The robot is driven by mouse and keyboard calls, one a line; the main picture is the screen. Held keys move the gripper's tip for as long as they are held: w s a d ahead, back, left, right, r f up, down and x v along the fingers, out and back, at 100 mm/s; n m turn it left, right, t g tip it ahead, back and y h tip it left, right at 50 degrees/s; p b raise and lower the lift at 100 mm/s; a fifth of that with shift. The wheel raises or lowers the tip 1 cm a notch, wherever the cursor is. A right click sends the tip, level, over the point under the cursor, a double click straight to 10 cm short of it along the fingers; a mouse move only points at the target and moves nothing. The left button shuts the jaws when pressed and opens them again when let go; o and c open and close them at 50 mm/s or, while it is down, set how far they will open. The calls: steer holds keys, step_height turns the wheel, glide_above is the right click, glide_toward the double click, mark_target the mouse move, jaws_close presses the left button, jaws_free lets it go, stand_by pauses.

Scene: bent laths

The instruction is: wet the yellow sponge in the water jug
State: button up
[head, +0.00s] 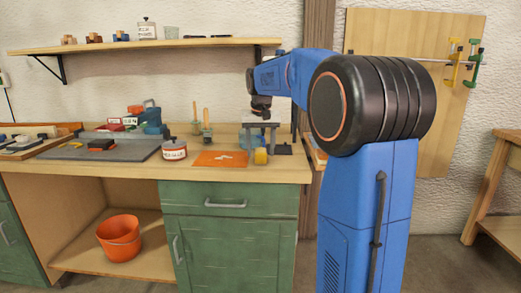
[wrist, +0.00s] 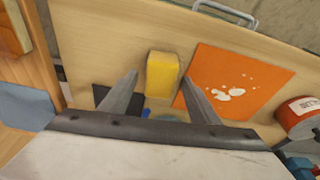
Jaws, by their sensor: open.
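The yellow sponge (head: 261,156) is a small block on the wooden bench near its front edge, right of an orange sheet. In the wrist view the sponge (wrist: 162,75) appears between the tips of my open gripper (wrist: 159,79), apart from both fingers. In the head view my gripper (head: 260,140) points down just above and behind the sponge, holding nothing. I cannot pick out the water jug for certain. A bluish shape (wrist: 170,117) shows partly behind my gripper's palm in the wrist view, too hidden to name.
A dark pad (head: 283,149) lies right of the sponge. An orange bucket (head: 120,236) sits on the lower shelf.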

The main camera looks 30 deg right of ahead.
steer(key=v, duration=1.7)
steer(key=shift+r, duration=0.15)
steer(key=s+a+f+n+t, duration=0.1)
steer(key=s+a+f, duration=0.4)
steer(key=s+f, duration=0.5)
steer(key=s+a+f+n, duration=0.3)
steer(key=s+a+f, duration=0.2)
steer(key=s+f, duration=0.6)
steer(key=s+a+f+n+t+y, duration=0.1)
steer(key=s+a+f, duration=0.5)
steer(key=s+f, duration=0.5)
steer(key=shift+s+n+t, duration=0.3)
steer(key=shift+s+n, duration=0.1)
steer(key=shift+s, duration=0.6)
